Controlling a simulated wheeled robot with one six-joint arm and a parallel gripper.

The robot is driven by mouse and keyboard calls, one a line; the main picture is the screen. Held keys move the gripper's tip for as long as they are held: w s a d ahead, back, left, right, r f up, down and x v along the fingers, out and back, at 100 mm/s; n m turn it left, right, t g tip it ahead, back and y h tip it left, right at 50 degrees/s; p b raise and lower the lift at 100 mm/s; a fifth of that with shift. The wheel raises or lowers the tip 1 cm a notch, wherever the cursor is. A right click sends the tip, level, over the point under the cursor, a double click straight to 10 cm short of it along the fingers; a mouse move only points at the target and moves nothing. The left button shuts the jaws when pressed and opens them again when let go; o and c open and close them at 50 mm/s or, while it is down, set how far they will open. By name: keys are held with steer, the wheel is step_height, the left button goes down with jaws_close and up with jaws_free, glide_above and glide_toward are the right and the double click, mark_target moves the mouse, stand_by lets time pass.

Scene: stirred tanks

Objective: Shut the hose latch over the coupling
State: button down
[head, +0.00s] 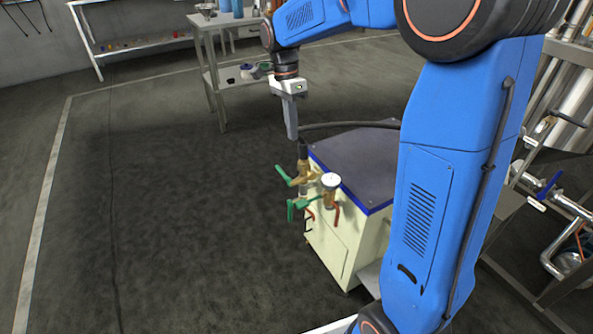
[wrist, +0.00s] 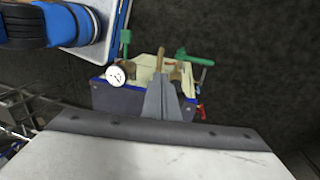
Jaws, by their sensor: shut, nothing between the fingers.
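A black hose (head: 350,125) runs over the cabinet's top and bends down to a dark and brass coupling (head: 303,166) at its front left corner. I cannot pick out the latch for certain or tell its state at this size. Two green-handled valves (head: 284,176) sit at the fittings; one green handle (wrist: 195,57) shows at the right of the wrist view. My gripper (head: 293,137) is shut and empty, pointing down just above and left of the hose end. In the wrist view its fingers (wrist: 160,78) hide part of the fittings.
The cream cabinet (head: 330,245) has a dark top with a blue edge. A round white gauge (head: 331,180) and a red lever (head: 337,212) are close to the coupling. Steel piping with a blue handle (head: 549,184) is at the right. Floor left of the cabinet is clear.

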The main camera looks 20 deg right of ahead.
steer(key=s+f, duration=0.1)
steer(key=f, duration=0.8)
steer(key=s+f, duration=0.1)
steer(key=f, duration=0.3)
steer(key=shift+s+d+f, duration=0.3)
steer(key=shift+s+f, duration=0.05)
steer(key=shift+f, duration=0.05)
steer(key=shift+w+a, duration=0.1)
